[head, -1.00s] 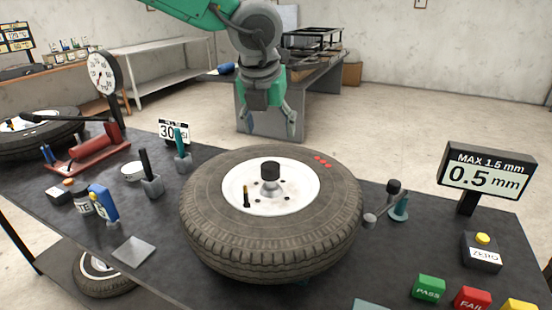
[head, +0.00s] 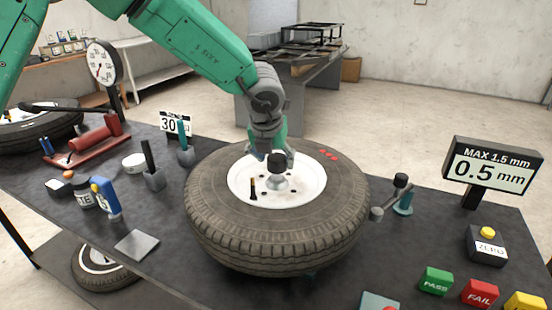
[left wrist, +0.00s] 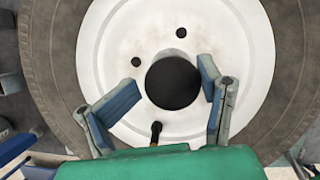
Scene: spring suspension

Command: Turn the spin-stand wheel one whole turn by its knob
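The wheel (head: 215,220) lies flat on the spin stand, its tyre dark and its rim white. A black cap (head: 277,160) tops its hub; it also shows in the left wrist view (left wrist: 173,83). A small upright black knob with a yellowish base (head: 253,188) stands on the rim's near left; the left wrist view shows it too (left wrist: 155,131). My left gripper (head: 264,155) is over the rim behind the hub. In the left wrist view its fingers are spread, with the cap between them in the picture. Contact cannot be told. My right gripper is not in view.
A display reading 0.5 mm (head: 491,175), a ZERO button box (head: 487,246) and a sensor post (head: 402,200) stand right of the wheel. Pass and fail buttons (head: 436,281) are at front right. A dial gauge (head: 101,62) and small tools stand left.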

